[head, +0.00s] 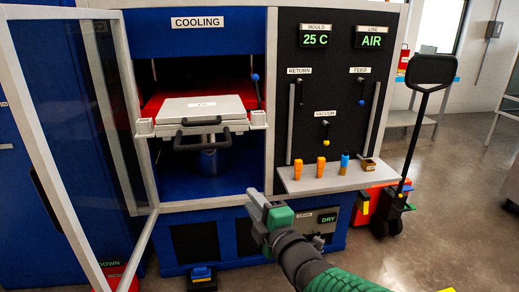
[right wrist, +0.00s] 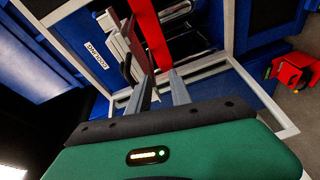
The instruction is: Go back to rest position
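My right gripper (head: 257,203) is in front of the machine, below the shelf height and left of the drain panel. In the right wrist view its two grey fingers (right wrist: 161,82) stand apart with nothing between them. A light grey mould (head: 200,108) with dark handles sits on the pulled-out carrier in the open cooling bay. The mould also shows in the right wrist view (right wrist: 121,47), beyond the fingers and apart from them. My left gripper is not in view.
The glass door (head: 75,120) stands open at left. A small shelf (head: 325,178) holds orange, blue and brown items. The control panel (head: 330,95) has several levers.

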